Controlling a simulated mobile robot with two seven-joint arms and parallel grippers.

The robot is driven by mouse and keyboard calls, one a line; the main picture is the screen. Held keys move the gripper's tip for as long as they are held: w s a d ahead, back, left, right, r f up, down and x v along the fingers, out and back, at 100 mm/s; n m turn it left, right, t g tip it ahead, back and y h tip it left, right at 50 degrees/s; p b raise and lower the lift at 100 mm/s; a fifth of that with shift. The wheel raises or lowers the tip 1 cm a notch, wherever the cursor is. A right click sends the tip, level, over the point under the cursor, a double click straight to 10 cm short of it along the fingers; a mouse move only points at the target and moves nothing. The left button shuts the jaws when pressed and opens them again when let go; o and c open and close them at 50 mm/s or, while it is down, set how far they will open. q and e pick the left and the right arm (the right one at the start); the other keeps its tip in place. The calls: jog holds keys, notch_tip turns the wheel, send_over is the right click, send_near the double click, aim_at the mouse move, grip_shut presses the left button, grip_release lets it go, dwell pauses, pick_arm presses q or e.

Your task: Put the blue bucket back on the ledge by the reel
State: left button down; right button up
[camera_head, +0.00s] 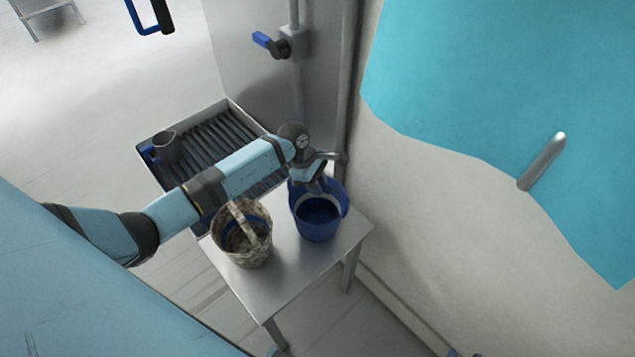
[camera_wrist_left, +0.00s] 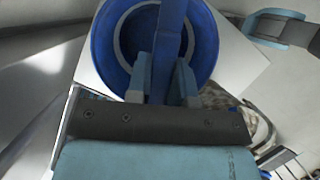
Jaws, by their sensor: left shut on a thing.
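The blue bucket (camera_head: 318,222) is at the right side of a small metal table's top. I cannot tell whether its base touches the top. My left gripper (camera_head: 317,184) is over the bucket's back rim. In the left wrist view, the bucket (camera_wrist_left: 106,52) appears upright and looks empty, and its blue strap handle (camera_wrist_left: 171,28) runs between the fingers of my left gripper (camera_wrist_left: 167,78), which is shut on it. The small metal table (camera_head: 283,288) is pale and bare at the front. I cannot make out a reel. My right gripper is not in view.
A camouflage-patterned bucket (camera_head: 243,245) stands close left of the blue one. Behind the table is a grated basin (camera_head: 205,135) with a grey cup (camera_head: 166,147). A blue-handled valve (camera_head: 272,44) is on the metal wall. The pale wall (camera_head: 430,220) is close on the right.

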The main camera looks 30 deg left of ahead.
pick_arm(q)
jog(key=shift+f+b, duration=0.15)
jog(key=shift+b, duration=0.15)
jog(key=c, duration=1)
grip_release()
